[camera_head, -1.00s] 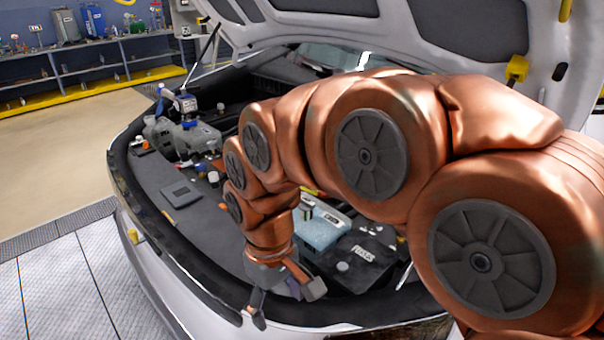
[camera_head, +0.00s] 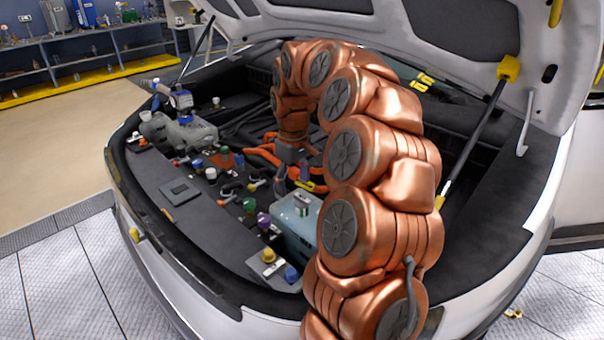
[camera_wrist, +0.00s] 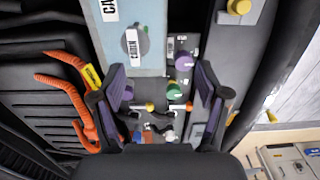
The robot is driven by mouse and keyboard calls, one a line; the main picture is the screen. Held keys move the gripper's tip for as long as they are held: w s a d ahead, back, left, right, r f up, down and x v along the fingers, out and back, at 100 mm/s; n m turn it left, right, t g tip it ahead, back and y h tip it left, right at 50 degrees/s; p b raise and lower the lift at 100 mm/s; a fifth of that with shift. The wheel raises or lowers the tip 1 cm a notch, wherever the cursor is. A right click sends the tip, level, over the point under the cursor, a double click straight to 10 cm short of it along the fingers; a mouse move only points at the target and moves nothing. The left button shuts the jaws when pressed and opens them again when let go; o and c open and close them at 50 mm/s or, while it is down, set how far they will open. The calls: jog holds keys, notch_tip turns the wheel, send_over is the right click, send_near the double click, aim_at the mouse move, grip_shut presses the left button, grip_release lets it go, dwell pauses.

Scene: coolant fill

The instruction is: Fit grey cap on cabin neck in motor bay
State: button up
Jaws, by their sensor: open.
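My gripper (camera_wrist: 160,75) is open and empty, pointing down into the bay; its two purple-padded fingers stand apart. In the head view my gripper (camera_head: 292,180) hangs behind a pale blue tank (camera_head: 295,232). The tank (camera_wrist: 130,10) carries a label starting "CA", partly cut off. A round grey piece (camera_wrist: 132,42) with a white label, apparently "CABIN", sits on it, ahead of the fingers. In the head view this labelled piece (camera_head: 302,206) is on the tank's top. I cannot tell whether it is the bare neck or the cap. No separate grey cap can be made out for certain.
Caps in yellow (camera_head: 268,255), blue (camera_head: 291,273), purple (camera_head: 263,221) and green (camera_head: 249,205) stand near the tank. Orange hoses (camera_wrist: 70,88) lie left of the fingers. The raised hood (camera_head: 430,50) and its strut (camera_head: 473,140) bound the space above.

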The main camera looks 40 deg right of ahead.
aim_at(302, 197)
jog(key=d, duration=0.2)
jog(key=w+d, duration=0.1)
jog(key=shift+d+f, duration=0.3)
jog(key=shift+f, duration=0.1)
jog(key=shift+f+p, duration=1.05)
jog(key=shift+f, duration=2.75)
jog(key=shift+s, duration=0.1)
jog(key=c, duration=1.2)
jog(key=o, duration=0.5)
jog(key=c, duration=0.4)
jog(key=shift+a+f+m+b, duration=0.1)
jog(key=shift+f+m+b, duration=0.05)
jog(key=shift+m+b, duration=0.2)
jog(key=shift+m+b, duration=2.25)
jog(key=shift+b, duration=0.2)
